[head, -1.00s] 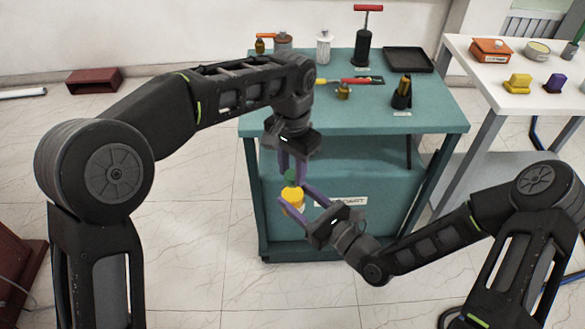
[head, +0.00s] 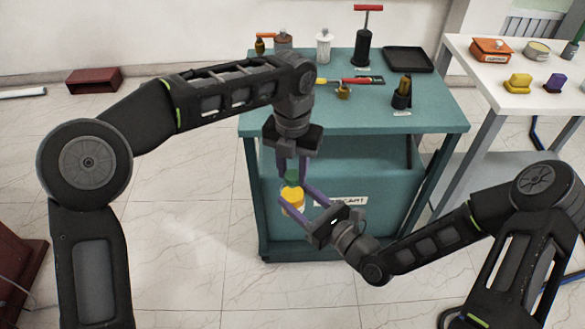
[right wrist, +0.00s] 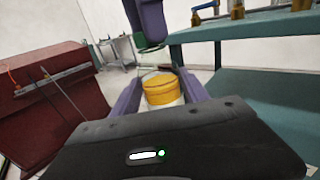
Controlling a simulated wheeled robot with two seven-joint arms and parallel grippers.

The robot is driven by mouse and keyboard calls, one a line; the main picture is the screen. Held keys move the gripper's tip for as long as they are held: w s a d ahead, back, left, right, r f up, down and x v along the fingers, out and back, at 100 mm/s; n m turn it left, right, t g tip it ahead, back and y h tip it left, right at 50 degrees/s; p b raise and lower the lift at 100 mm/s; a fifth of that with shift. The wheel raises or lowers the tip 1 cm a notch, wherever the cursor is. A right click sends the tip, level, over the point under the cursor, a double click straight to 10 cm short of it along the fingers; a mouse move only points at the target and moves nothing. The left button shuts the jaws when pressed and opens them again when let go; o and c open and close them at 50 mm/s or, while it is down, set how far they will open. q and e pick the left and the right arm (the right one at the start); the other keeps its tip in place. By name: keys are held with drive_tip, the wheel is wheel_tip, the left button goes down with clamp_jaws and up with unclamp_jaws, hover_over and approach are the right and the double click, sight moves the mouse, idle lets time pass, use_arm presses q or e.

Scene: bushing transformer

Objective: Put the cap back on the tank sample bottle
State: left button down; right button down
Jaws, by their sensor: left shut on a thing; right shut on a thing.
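The sample bottle (head: 291,196) shows as a yellow body with a pale lower part. My right gripper (head: 294,198) is shut on it from the lower right and holds it in the air before the teal cart. In the right wrist view, the left finger (right wrist: 149,22) and a sliver of green stand above the yellow, seemingly apart.
The teal cart (head: 430,122) stands behind both grippers, with a black tray (head: 408,59), a red-handled pump (head: 363,40) and small bottles on top. A white table (head: 500,97) stands at right.

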use_arm(q)
drive_tip(key=m, duration=0.4)
drive_tip(key=c, duration=1)
unclamp_jaws()
drive_tip(key=shift+o, duration=0.5)
drive_tip(key=o, duration=0.5)
drive_tip(key=shift+c, duration=0.2)
